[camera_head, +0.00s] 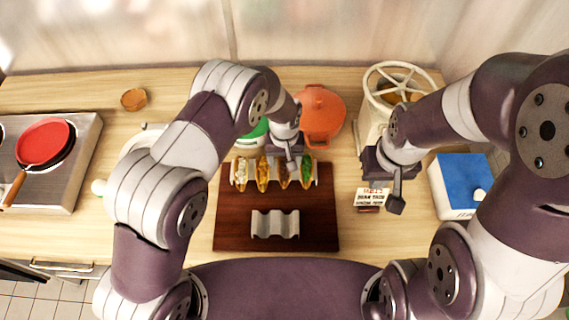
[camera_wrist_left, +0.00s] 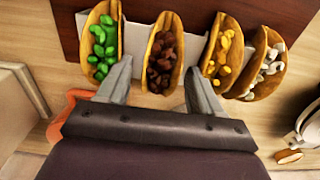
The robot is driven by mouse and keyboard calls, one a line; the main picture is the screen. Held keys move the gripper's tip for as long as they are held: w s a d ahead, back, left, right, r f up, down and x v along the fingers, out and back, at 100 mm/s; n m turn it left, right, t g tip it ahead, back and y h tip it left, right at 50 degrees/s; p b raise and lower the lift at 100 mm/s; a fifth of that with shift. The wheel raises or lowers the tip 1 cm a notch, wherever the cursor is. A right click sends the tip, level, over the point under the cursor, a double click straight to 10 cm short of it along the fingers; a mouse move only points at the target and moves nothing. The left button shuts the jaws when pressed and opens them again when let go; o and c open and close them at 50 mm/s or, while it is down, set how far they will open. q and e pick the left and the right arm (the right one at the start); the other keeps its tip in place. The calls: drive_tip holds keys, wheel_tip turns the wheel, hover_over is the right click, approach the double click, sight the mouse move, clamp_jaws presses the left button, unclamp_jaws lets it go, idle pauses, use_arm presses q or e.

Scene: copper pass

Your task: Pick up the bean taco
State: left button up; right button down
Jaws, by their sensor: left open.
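The bean taco (camera_wrist_left: 165,55), a folded shell with brown beans, stands in a pale rack. It also shows in the head view (camera_head: 284,177). In the wrist view a taco with green filling (camera_wrist_left: 102,45) is on its left, and a yellow corn taco (camera_wrist_left: 222,52) and a taco with whitish pieces (camera_wrist_left: 262,65) are on its right. My left gripper (camera_wrist_left: 158,68) is open, its fingers on either side of the bean taco's near end; contact cannot be told. My right gripper (camera_head: 395,190) hangs by a small lettered sign (camera_head: 373,195); its jaws are unclear.
The rack stands on a dark wooden board (camera_head: 232,225), with an empty wavy holder (camera_head: 275,223) in front. An orange pot (camera_head: 322,112) and a cream wheel-topped container (camera_head: 372,125) stand behind. A blue-topped box (camera_head: 462,182) is right; a stove with a red pan (camera_head: 43,140) is left.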

use_arm(q)
drive_tip(key=c, duration=1.2)
drive_tip(key=shift+r, duration=0.1)
